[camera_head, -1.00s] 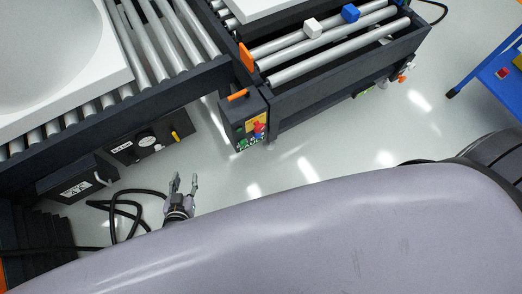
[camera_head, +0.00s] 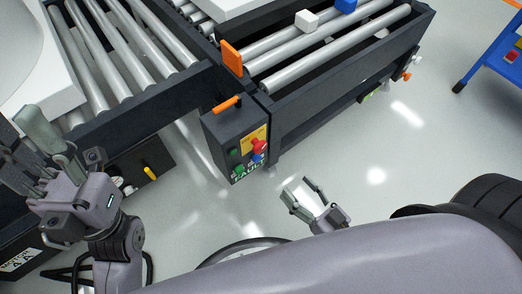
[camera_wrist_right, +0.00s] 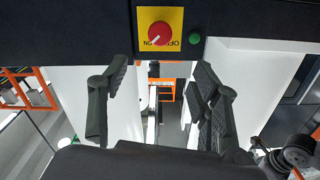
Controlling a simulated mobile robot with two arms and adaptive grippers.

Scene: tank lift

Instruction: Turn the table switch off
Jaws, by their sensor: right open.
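In the right wrist view, a red rotary switch (camera_wrist_right: 159,34) sits on a yellow plate on a dark beam. Its lettering is upside down; I cannot make out the knob's setting. My right gripper (camera_wrist_right: 160,78) has its fingers apart below the switch, with nothing between them. In the head view, my right gripper (camera_head: 299,191) is open above the floor, right of a dark control box (camera_head: 226,150). A red knob (camera_head: 258,147) shows on that box; I cannot tell whether it is the same switch. My left gripper (camera_head: 25,150) is at the left edge, fingers partly cut off.
A green button or lamp (camera_wrist_right: 194,39) is beside the switch. A roller conveyor (camera_head: 125,45) stands at upper left, and a dark roller frame (camera_head: 340,95) at upper right. A blue stand (camera_head: 488,58) is at the right edge. The pale floor between is clear.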

